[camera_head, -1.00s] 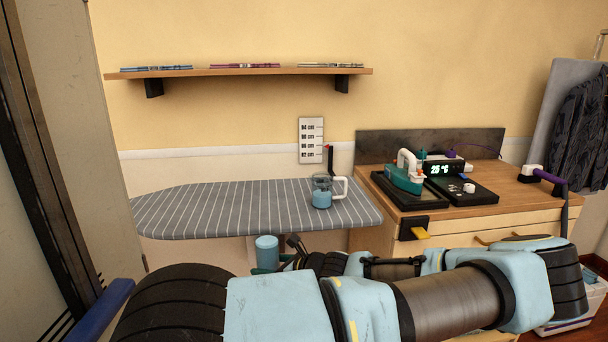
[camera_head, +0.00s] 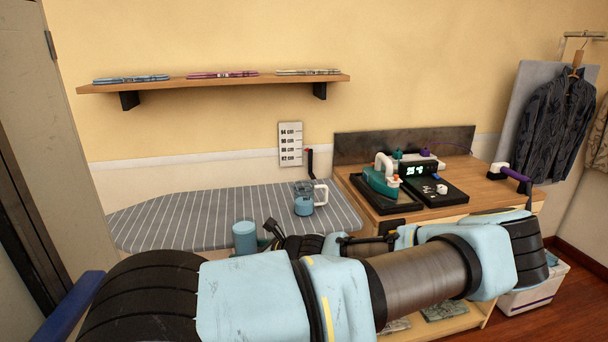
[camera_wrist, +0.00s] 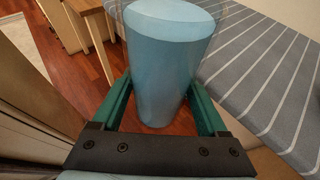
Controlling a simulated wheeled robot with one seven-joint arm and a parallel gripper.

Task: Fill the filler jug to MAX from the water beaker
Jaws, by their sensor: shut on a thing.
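The water beaker (camera_head: 245,237), a clear cylinder of blue water, is held upright by my gripper (camera_wrist: 158,92). In the wrist view the beaker (camera_wrist: 165,65) stands between the green fingers, which are shut on it. In the head view it overlaps the front edge of the ironing board. The filler jug (camera_head: 304,207) stands upright on the board, to the right of and behind the beaker. It is clear, with a white handle on its right and blue liquid in its lower part. Its MAX mark is too small to read.
The striped ironing board (camera_head: 180,215) is otherwise clear. To its right, a wooden cabinet top (camera_head: 455,205) carries a teal iron (camera_head: 380,181) on a dark stand and a small display. A shelf (camera_head: 215,84) hangs above. My arm crosses the foreground.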

